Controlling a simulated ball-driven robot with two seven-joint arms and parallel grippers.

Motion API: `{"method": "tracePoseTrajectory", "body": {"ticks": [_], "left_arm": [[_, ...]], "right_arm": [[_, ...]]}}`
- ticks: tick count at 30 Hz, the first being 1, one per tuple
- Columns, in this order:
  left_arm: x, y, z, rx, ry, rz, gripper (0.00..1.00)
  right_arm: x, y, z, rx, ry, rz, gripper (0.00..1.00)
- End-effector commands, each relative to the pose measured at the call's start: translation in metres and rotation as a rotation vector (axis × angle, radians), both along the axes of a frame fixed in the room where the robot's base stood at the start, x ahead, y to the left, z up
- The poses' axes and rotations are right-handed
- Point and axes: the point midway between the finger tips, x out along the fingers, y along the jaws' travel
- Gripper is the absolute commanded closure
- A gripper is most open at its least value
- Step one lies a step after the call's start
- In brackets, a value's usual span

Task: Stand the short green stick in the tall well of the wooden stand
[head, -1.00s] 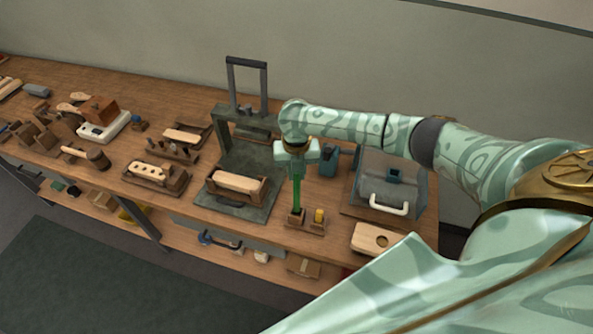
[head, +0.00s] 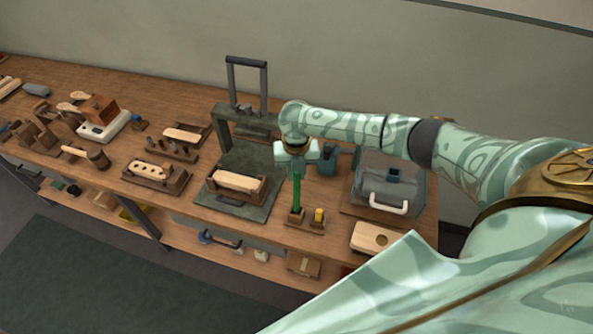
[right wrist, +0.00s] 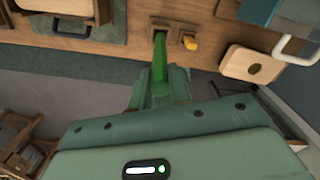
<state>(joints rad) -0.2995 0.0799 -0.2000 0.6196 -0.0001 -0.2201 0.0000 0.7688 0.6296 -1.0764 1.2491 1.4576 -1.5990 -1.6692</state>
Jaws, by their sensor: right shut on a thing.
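My right gripper (head: 297,162) is shut on the green stick (head: 297,190) and points down at the front of the bench. The stick is upright, and its lower end meets the left block of the small wooden stand (head: 295,218). I cannot tell how deep it sits in that well. In the right wrist view the stick (right wrist: 159,62) runs from between the fingers (right wrist: 160,92) to the stand's left block (right wrist: 158,24). A yellow peg (head: 319,215) stands in the right block and also shows in the right wrist view (right wrist: 190,43). My left gripper is out of view.
A pale wooden block with a hole (head: 372,238) lies right of the stand. A grey case with a white handle (head: 388,208) is behind it. A dark press frame (head: 231,70) and a wooden cradle with a pale block (head: 238,183) stand to the left. The bench's front edge is close.

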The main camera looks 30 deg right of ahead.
Motion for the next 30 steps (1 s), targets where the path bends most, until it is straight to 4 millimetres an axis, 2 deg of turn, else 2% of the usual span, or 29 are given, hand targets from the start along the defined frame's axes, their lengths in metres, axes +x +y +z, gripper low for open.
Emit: {"method": "tracePoseTrajectory", "body": {"ticks": [30], "left_arm": [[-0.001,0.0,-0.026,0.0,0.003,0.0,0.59]], "right_arm": [[0.0,0.0,-0.038,0.0,0.001,0.0,1.0]]}}
